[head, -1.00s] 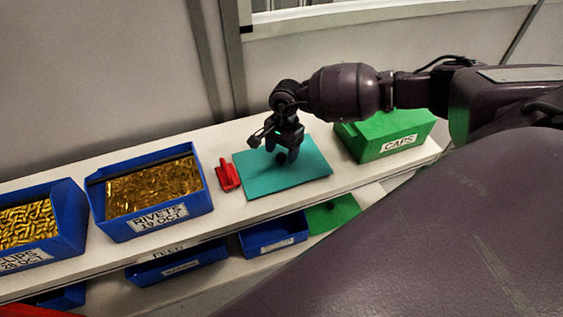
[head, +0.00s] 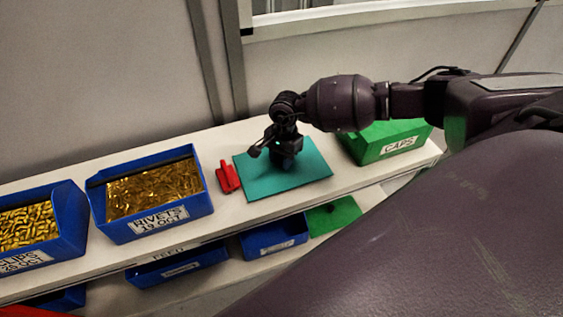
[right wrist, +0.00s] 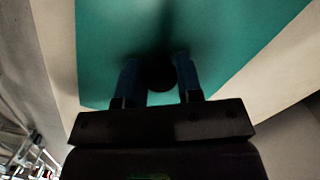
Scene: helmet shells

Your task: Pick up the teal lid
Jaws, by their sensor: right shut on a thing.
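The teal lid (head: 257,181) is a flat square plate lying on the upper shelf, between a red object and the green caps bin. My right gripper (head: 287,163) is over the lid's middle, pointing down, shut on the lid's dark round knob. In the right wrist view, the teal lid (right wrist: 225,40) fills most of the picture, and the dark knob (right wrist: 160,75) sits between the two blue fingers of my right gripper (right wrist: 158,82). The knob is mostly hidden in the head view. My left gripper is out of view.
On the white shelf (head: 225,215) stand a blue rivets bin (head: 150,228), a blue clips bin (head: 68,225), a small red object (head: 228,177) close to the lid's left edge and the green caps bin (head: 385,145) to its right. More bins are below.

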